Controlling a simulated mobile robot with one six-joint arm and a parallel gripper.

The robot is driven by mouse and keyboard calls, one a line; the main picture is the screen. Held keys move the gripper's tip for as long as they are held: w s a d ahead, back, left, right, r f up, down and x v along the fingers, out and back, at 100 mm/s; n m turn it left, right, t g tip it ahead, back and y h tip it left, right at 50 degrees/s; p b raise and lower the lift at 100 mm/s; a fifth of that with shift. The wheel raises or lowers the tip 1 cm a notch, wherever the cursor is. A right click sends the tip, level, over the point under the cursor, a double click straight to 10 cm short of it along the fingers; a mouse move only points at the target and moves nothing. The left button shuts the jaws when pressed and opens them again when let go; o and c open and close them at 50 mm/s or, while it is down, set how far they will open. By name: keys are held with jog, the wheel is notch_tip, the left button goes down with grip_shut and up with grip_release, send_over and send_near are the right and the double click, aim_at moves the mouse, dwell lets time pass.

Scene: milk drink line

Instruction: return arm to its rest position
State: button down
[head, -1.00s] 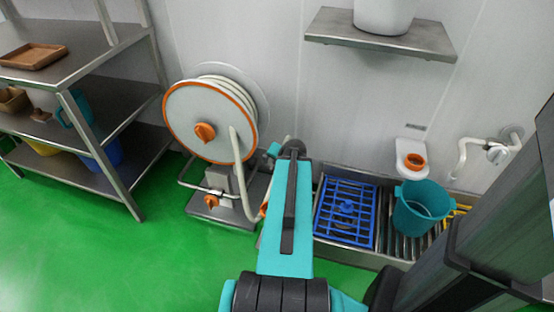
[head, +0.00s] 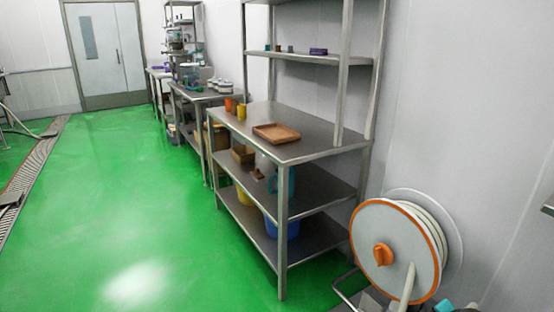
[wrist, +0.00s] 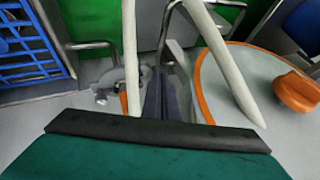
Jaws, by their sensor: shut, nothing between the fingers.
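My gripper (wrist: 166,98) shows in the wrist view as dark fingers close together, shut and empty. It is in front of the hose reel's stand, with white hose on both sides of it in the picture. How far it is from the hose, or whether it touches, I cannot tell. In the head view my gripper is not clearly visible; only bits of teal and dark parts show at the bottom right edge.
The hose reel (head: 384,262) with an orange rim stands at the lower right; its orange knob (wrist: 297,92) shows in the wrist view. A blue grid (wrist: 30,45) is at the left there. A steel shelf (head: 326,148) holds a brown tray (head: 277,133). Green floor (head: 130,200) is open.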

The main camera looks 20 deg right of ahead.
jog(key=w+a+f+n+y+p, duration=0.15)
jog(key=w+a, duration=0.25)
jog(key=a, duration=0.5)
jog(key=w+a+f+n+g+y+p, duration=0.1)
jog(key=w+a+n+p, duration=0.15)
jog(key=w+a, duration=0.45)
jog(key=w+a+f+n+y+p, duration=0.2)
jog(key=a+p, duration=0.1)
jog(key=a, duration=0.8)
jog(key=s+a+f+n+g+y+p, duration=0.15)
jog(key=s+a, duration=0.25)
jog(key=a, duration=0.4)
jog(key=s+a+f+n+g+h+p, duration=0.1)
jog(key=s+a+f+n+g+p, duration=0.15)
jog(key=a, duration=0.65)
jog(key=s+a+f+n+g+y+p, duration=0.1)
jog(key=s+a+n+g+p, duration=0.2)
jog(key=a, duration=0.5)
jog(key=s+n+g+h, duration=0.1)
jog(key=s+n+g, duration=0.2)
jog(key=s, duration=1.1)
jog(key=shift+a+h+p, duration=0.25)
jog(key=shift+h+p, duration=0.15)
jog(key=shift+p, duration=0.05)
jog(key=shift+s, duration=0.1)
